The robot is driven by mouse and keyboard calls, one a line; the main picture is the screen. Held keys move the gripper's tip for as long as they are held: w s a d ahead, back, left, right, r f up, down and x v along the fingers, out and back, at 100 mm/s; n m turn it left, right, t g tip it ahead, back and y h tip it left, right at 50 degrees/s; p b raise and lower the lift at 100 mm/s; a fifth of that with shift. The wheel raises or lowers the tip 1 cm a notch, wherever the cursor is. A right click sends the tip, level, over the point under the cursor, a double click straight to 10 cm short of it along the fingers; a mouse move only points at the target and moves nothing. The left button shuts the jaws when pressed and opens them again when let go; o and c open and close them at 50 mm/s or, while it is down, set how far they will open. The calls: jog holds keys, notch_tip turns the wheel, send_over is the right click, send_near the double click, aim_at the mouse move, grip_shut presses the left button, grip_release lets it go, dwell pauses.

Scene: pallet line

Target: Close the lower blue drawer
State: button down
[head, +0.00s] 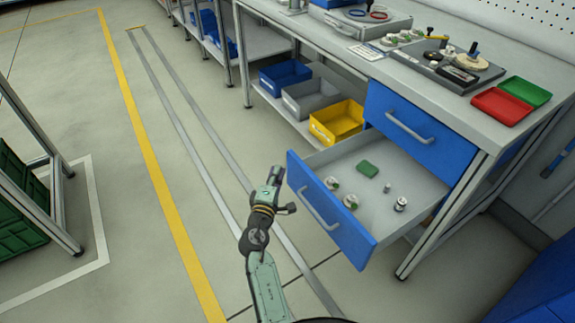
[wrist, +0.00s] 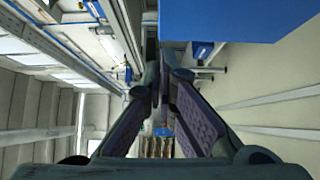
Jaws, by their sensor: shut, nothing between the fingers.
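The lower blue drawer (head: 318,213) hangs pulled out from the workbench in the head view. Its blue front faces left and has a grey bar handle (head: 320,210). Inside lie a green block (head: 368,169) and several small metal parts (head: 400,204). The upper blue drawer (head: 400,128) is shut above it. My gripper (head: 275,174) is shut and empty, just left of the lower drawer's front, apart from the handle. In the wrist view my gripper's fingers (wrist: 160,80) meet, and a blue surface (wrist: 240,18) fills the upper right.
The bench top (head: 425,95) carries a tool tray, a red bin (head: 500,106) and a green bin (head: 525,91). Blue, grey and yellow bins (head: 337,122) sit on the lower shelf. The floor left of the drawer is clear up to a green crate (head: 18,205).

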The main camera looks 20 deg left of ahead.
jog(key=shift+w+d+p, duration=0.5)
jog(key=shift+w+d, duration=0.75)
jog(key=shift+w, duration=0.2)
jog(key=shift+w, duration=0.1)
